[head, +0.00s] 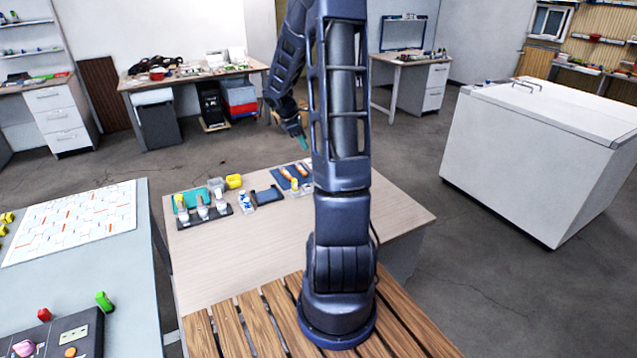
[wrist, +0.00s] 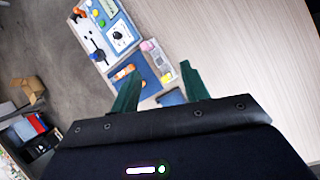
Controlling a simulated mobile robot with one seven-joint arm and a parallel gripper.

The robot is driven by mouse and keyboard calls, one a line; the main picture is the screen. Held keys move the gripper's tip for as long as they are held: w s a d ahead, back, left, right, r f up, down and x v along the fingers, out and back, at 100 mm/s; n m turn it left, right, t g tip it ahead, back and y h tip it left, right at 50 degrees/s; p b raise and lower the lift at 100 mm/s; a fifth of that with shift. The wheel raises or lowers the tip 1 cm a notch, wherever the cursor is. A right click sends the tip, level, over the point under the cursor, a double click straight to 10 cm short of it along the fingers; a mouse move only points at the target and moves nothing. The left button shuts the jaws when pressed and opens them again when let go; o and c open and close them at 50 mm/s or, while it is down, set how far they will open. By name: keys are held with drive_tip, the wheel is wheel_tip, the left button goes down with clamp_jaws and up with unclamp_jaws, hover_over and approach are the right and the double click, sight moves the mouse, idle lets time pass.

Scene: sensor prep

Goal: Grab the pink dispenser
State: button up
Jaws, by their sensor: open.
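A small pink item (wrist: 149,45), which looks like the pink dispenser, stands in a narrow pale tray (wrist: 160,64) in the wrist view. It lies just beyond my fingertips and slightly left of the middle of the gap, with nothing between the fingers touching it. I cannot make it out in the head view, where my arm covers part of the table. My gripper (wrist: 162,70) is open and empty, with its two green fingers apart. In the head view my gripper (head: 302,143) hangs above the far edge of the wooden table (head: 240,258).
A blue mat (wrist: 119,83) with orange-handled tools lies beside the tray. The table's front is clear.

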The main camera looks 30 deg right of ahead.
drive_tip(key=shift+w+d+f+n+y, duration=0.15)
drive_tip(key=shift+w+d+f+n, duration=1)
drive_tip(key=shift+f, duration=3)
drive_tip(key=shift+w+d+f+n+y, duration=0.1)
drive_tip(key=shift+w+d+f+n, duration=0.3)
drive_tip(key=shift+w+d+f, duration=1.85)
drive_tip(key=shift+w+d+f+n+y, duration=0.15)
drive_tip(key=shift+d+f+n, duration=1.2)
drive_tip(key=shift+f, duration=4.7)
drive_tip(key=shift+d+m, duration=0.55)
drive_tip(key=shift+m, duration=0.05)
clamp_jaws()
drive_tip(key=shift+r, duration=0.1)
